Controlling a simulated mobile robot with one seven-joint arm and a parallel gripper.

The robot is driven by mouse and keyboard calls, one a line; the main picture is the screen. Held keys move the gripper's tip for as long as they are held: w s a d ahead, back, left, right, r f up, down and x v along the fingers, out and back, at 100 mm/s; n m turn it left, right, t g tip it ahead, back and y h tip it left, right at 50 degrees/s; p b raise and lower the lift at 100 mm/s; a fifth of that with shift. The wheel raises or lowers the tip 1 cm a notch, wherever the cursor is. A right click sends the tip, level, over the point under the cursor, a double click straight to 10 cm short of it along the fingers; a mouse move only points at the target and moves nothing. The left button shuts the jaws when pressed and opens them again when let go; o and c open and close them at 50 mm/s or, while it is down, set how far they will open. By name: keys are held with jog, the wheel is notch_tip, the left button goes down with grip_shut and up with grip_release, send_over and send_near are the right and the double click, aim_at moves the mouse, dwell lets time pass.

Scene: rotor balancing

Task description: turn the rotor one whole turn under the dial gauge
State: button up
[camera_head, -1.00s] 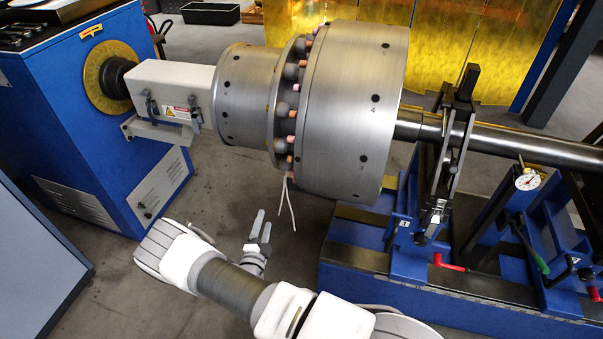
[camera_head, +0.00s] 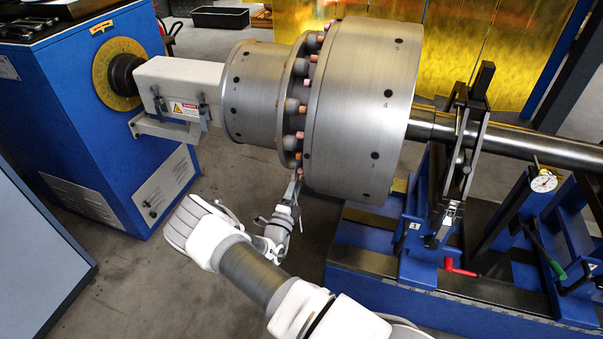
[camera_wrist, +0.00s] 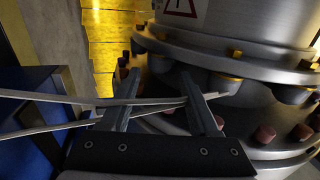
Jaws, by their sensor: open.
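The rotor (camera_head: 350,120) is a large grey steel drum with numbered dark holes. Beside the drum is a flange (camera_head: 300,60) with a ring of copper-coloured and pinkish bolt ends. The rotor's shaft (camera_head: 510,142) runs right. The dial gauge (camera_head: 543,183) has a small white face and sits at the shaft on the right; its reading is too small to tell. My gripper (camera_head: 296,182) is open just under the flange's lower edge. In the wrist view, its two fingers (camera_wrist: 158,90) point at the bolted flange; I cannot tell whether they touch. Pale strips (camera_wrist: 60,112) cross the fingers.
A blue drive cabinet (camera_head: 80,110) with a white coupling cover (camera_head: 172,85) stands left. A blue pedestal (camera_head: 400,270) with a dark clamp stand (camera_head: 465,160) and a red handle (camera_head: 460,267) stands right. Open grey floor (camera_head: 140,270) lies below left.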

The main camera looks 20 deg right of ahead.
jog(key=b+x, duration=0.1)
jog(key=x, duration=0.4)
grip_shut()
dwell(1.4)
